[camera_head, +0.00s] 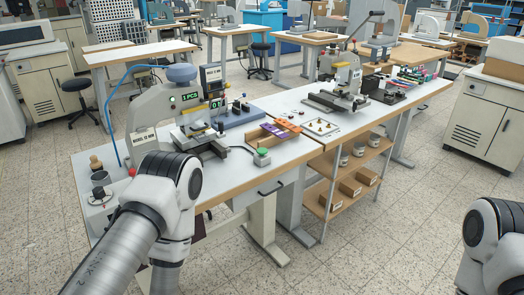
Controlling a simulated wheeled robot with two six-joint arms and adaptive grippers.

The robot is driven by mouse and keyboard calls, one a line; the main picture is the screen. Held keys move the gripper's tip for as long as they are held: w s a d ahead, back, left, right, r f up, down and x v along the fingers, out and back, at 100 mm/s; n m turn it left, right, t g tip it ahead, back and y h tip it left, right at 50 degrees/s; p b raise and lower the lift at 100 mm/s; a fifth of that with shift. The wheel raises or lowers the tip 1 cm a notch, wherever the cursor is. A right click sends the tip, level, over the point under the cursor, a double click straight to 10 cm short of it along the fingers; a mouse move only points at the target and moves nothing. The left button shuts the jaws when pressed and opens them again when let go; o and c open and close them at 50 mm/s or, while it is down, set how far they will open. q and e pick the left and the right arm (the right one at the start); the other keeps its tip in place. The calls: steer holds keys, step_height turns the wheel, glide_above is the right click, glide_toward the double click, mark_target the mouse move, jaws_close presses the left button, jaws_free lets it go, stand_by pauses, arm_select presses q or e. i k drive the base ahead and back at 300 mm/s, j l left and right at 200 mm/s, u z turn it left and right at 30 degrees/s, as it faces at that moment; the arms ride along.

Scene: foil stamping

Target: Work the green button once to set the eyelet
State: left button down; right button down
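A green button (262,151) sits on top of a small pale box (262,159) near the front edge of the white worktable. To its left stands a grey press (150,107) with a blue-grey round top and green-lit displays, one reading "1 PCS". A small work area (203,138) lies under the press head. No eyelet can be made out at this size. My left arm rises at the lower left in front of the table, partly covering its left front. My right arm shows at the lower right edge, well away from the table. Neither gripper's fingers show.
Purple and orange pieces (275,132) lie on a wooden tray right of the press. A red button (132,172) is at the left. A second press (346,75) stands on the right table (372,118), above shelves with boxes (350,187). Floor in front is clear.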

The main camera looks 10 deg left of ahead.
mark_target(262, 152)
steer(key=i+l, duration=0.2)
steer(key=i, duration=0.25)
steer(key=i+l, duration=0.25)
steer(key=i, duration=0.2)
steer(key=i+l+u, duration=0.1)
steer(key=i, duration=0.35)
steer(key=l, duration=0.1)
